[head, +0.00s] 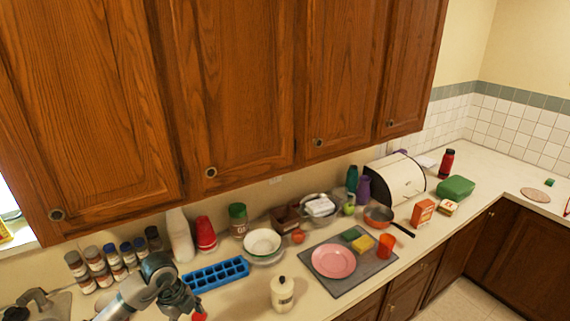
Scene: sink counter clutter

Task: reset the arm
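My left arm reaches in from the bottom left, and its dark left gripper (182,303) hangs over the front of the counter, low in the head view. It is in front of a blue ice cube tray (216,274). A small red thing (199,316) shows just below the gripper at the bottom edge of the picture. I cannot tell whether the gripper touches it, or whether its fingers are open or shut. My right gripper is not in view.
A cream bottle (282,294) stands right of the gripper. Several spice jars (103,265) and a faucet (40,300) are at left. A grey mat (346,288) holds a pink plate (333,261). Wooden cabinets (230,80) overhang the counter. The far right counter is mostly clear.

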